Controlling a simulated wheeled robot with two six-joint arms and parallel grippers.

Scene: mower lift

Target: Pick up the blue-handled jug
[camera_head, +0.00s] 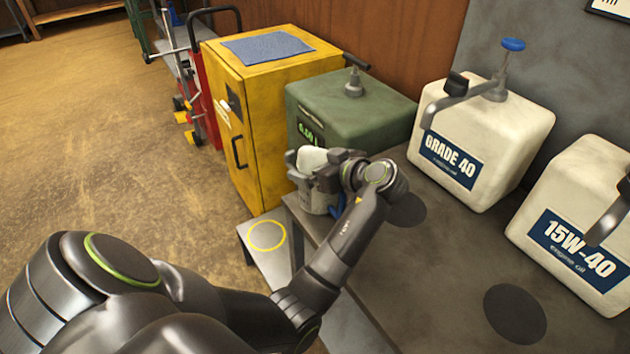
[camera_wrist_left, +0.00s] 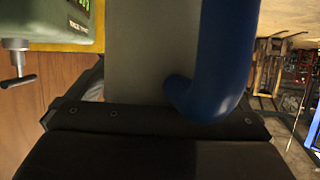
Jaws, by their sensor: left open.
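The jug (camera_head: 312,159) has a pale body and stands on the dark bench in front of the green container, mostly hidden behind my left gripper. Its blue handle (camera_wrist_left: 226,50) fills the upper right of the left wrist view, beside the grey jug body (camera_wrist_left: 150,55). My left gripper (camera_head: 318,168) is at the jug, its open jaws around or beside the upper part; I cannot tell whether they touch it. In the left wrist view the gripper's dark edge lies close below the jug and handle. My right gripper is not in view.
A green container (camera_head: 345,108) with a tap stands behind the jug, next to a yellow cabinet (camera_head: 255,85). White containers marked GRADE 40 (camera_head: 490,125) and 15W-40 (camera_head: 580,215) stand right. A small stand with a yellow ring (camera_head: 266,235) is left. Dark round pads (camera_head: 515,312) mark the bench.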

